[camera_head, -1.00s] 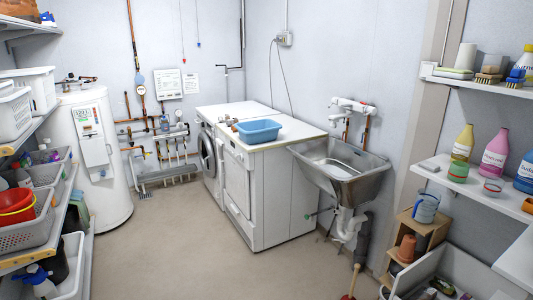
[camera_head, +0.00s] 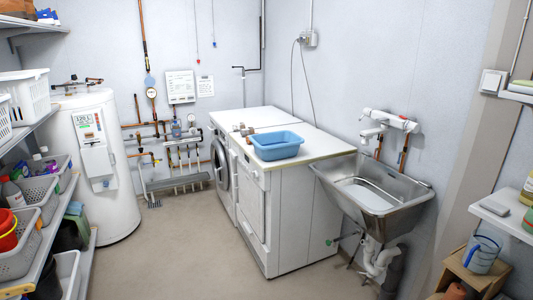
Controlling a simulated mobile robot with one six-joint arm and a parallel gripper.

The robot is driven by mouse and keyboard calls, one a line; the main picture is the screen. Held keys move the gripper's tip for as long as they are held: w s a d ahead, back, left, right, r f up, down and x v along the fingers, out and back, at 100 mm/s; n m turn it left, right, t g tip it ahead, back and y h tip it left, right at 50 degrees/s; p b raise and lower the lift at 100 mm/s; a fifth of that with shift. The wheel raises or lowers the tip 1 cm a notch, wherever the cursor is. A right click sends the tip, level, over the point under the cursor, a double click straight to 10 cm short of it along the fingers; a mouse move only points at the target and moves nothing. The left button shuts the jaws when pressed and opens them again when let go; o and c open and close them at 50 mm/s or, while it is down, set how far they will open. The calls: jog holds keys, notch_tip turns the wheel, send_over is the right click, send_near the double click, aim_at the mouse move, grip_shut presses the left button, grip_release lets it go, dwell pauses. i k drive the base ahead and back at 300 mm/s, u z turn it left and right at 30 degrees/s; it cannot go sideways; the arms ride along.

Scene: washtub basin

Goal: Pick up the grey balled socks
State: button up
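My gripper is not in view. On the white machine top, just left of a blue basin (camera_head: 277,147), lie a few small greyish and brownish things (camera_head: 243,130). They are too small to tell whether the grey balled socks are among them. The basin's inside shows only in part, and I make out no socks in it. The steel washtub sink (camera_head: 333,180) stands at the right end of the machines, and I see no socks in it.
Two white machines (camera_head: 290,215) stand against the wall. A white water heater (camera_head: 112,190) and shelves with baskets (camera_head: 35,195) are on the left. A shelf (camera_head: 488,212) and a wooden crate (camera_head: 462,270) are at the right. The floor (camera_head: 190,250) in the middle is clear.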

aim_at(249, 131)
jog(key=u, duration=0.4)
jog(key=i, duration=1.6)
jog(key=u, duration=0.65)
jog(key=i, duration=0.75)
jog(key=u, duration=0.6)
jog(key=i, duration=1.25)
jog(key=u, duration=0.3)
